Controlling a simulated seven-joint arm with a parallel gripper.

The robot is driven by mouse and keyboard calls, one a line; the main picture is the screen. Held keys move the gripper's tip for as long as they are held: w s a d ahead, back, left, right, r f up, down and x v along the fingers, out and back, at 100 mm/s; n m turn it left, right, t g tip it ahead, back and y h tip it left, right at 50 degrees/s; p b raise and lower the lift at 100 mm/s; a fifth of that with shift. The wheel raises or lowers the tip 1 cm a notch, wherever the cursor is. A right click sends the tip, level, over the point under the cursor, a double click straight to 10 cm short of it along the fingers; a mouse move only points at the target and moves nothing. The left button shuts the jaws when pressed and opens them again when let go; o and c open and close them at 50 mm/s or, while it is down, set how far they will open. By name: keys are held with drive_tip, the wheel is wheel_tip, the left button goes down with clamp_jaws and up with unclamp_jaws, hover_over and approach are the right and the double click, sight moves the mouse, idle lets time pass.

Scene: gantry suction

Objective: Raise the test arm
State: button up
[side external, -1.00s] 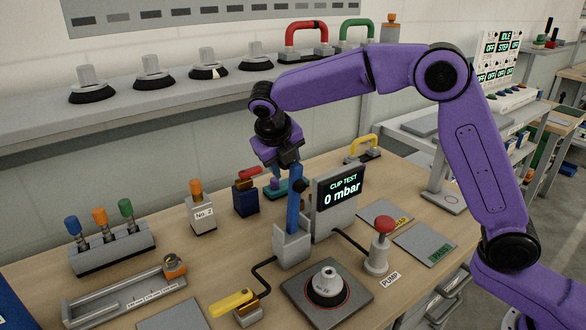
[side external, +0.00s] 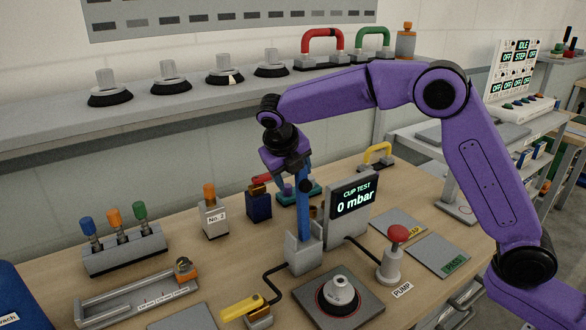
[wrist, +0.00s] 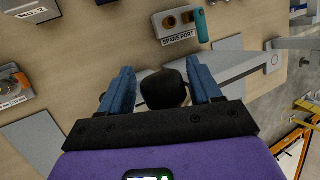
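My gripper (wrist: 164,78) points down over the grey upright bracket (side external: 303,255) beside the display. Its two blue fingers stand apart, one on each side of a black rounded knob (wrist: 163,90). The fingers lie close to the knob, and I cannot tell whether they press on it. In the side view a blue upright piece runs from my gripper down to the bracket; I cannot tell where fingers end and test arm begins. The CUP TEST display (side external: 354,203) reads 0 mbar. A suction cup (side external: 339,294) sits on a grey plate in front of the bracket.
A yellow lever (side external: 242,307) is front left. The spare port block (wrist: 180,24) lies close by. The No. 2 block (side external: 213,216) and a tool rack (side external: 124,250) stand left. Several cups line the shelf (side external: 150,135).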

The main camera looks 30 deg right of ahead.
drive_tip(key=shift+d+r, duration=0.15)
drive_tip(key=shift+r, duration=0.1)
drive_tip(key=shift+r, duration=0.2)
drive_tip(key=v, duration=1.6)
drive_tip(key=shift+s+a+r, duration=0.2)
drive_tip(key=shift+a+r, duration=0.05)
drive_tip(key=shift+r, duration=0.05)
drive_tip(key=shift+s, duration=0.1)
